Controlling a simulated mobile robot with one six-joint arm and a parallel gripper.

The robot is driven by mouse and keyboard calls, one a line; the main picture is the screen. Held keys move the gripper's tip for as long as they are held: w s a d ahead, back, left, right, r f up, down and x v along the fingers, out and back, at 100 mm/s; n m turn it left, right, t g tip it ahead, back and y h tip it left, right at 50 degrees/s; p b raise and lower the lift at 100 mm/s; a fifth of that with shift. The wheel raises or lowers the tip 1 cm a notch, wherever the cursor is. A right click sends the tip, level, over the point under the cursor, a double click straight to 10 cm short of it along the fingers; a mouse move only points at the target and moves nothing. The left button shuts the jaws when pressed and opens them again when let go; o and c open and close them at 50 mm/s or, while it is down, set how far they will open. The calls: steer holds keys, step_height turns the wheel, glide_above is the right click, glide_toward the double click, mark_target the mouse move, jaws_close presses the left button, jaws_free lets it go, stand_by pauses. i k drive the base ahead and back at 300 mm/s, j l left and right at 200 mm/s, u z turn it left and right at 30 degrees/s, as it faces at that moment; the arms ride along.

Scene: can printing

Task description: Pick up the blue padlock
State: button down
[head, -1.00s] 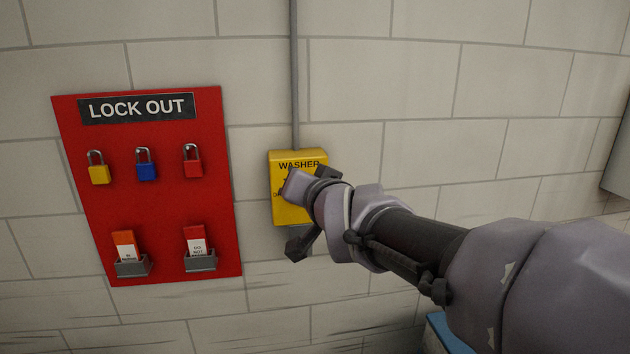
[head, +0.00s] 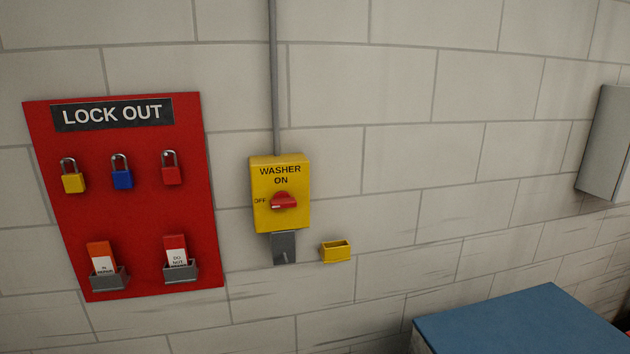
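The blue padlock (head: 122,179) hangs by its shackle on the red lock out board (head: 140,219) at the left of the head view. It is the middle one of three padlocks, between a yellow padlock (head: 73,183) on its left and a red padlock (head: 171,175) on its right. My gripper and arm are out of the picture, so the gripper's state and its place relative to the padlock do not show.
Two grey holders with tags (head: 108,280) sit low on the board. A yellow washer switch box (head: 268,220) with a red knob (head: 284,201) is on the wall to the right. A small yellow bin (head: 336,252), a blue-topped surface (head: 520,325) and a grey box (head: 606,145) are further right.

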mark_target(122, 178)
steer(key=u, duration=1.35)
